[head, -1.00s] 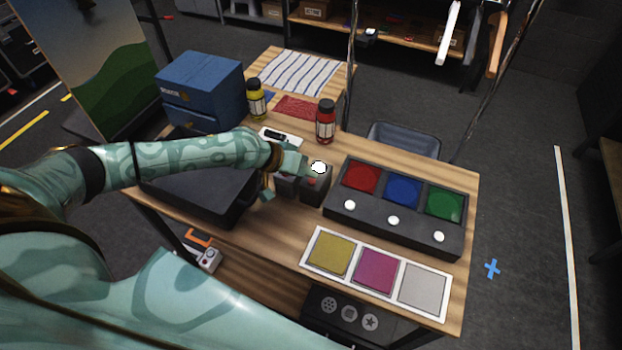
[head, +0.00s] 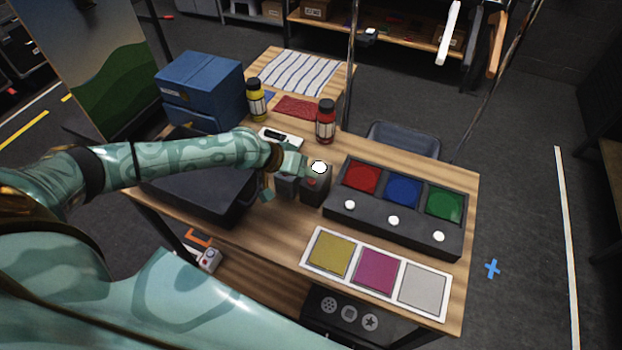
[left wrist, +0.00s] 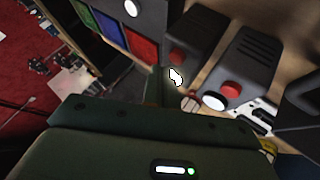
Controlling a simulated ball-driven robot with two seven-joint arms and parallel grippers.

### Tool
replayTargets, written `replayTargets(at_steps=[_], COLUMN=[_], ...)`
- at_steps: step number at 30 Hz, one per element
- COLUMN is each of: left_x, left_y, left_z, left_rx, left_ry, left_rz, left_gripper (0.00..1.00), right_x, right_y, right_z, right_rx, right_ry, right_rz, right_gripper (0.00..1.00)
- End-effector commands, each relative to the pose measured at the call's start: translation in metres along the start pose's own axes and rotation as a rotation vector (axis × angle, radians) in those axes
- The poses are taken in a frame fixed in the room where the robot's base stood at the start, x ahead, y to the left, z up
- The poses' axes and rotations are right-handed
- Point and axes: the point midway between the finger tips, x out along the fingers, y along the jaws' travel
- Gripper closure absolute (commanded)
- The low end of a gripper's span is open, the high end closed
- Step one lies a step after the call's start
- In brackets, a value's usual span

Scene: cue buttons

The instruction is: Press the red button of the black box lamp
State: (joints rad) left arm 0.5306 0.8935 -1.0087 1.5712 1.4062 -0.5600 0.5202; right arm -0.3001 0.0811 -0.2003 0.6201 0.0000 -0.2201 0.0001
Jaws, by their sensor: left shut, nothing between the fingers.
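Two small dark boxes stand side by side on the table. The right one, a black box lamp (head: 317,194), has a round white lamp (head: 319,167) and a red button (head: 311,182). In the left wrist view this box (left wrist: 200,35) shows its red button (left wrist: 177,57) in shade. The other dark box (head: 286,188) is partly behind my gripper; in the left wrist view it (left wrist: 252,62) also has a red button (left wrist: 231,90) and a white lamp. My left gripper (head: 294,169) is shut and empty, beside and above the boxes. Contact with a button cannot be made out. My right gripper is out of view.
A black panel (head: 335,212) with red, blue and green squares and white buttons stands to the right. Colored tiles lie in front of it. A red bottle (head: 325,123) and yellow bottle (head: 256,100) stand behind. A black tray (head: 190,205) lies left, under my arm.

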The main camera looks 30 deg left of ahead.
Motion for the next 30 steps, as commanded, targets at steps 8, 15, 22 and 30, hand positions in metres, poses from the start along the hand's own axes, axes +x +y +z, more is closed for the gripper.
replayTargets(at_steps=[8, 15, 22, 30], left_x=[0.0058, 0.0056, 0.0072, 0.0095], left_y=[-0.0042, -0.004, -0.0051, -0.0068], left_z=[0.0045, 0.0043, 0.0055, 0.0072], left_rx=[-0.001, 0.0, 0.0, 0.0], left_ry=[0.0, 0.0, 0.0, 0.0], left_rz=[0.0, 0.0, 0.0, 0.0], left_gripper=[1.0, 1.0, 1.0, 1.0], right_x=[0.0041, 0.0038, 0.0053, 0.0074], right_y=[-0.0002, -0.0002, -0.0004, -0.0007], right_z=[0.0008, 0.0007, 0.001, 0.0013], right_rx=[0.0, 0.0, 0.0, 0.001], right_ry=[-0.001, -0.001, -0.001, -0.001], right_rz=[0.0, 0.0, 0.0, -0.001], right_gripper=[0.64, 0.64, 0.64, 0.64])
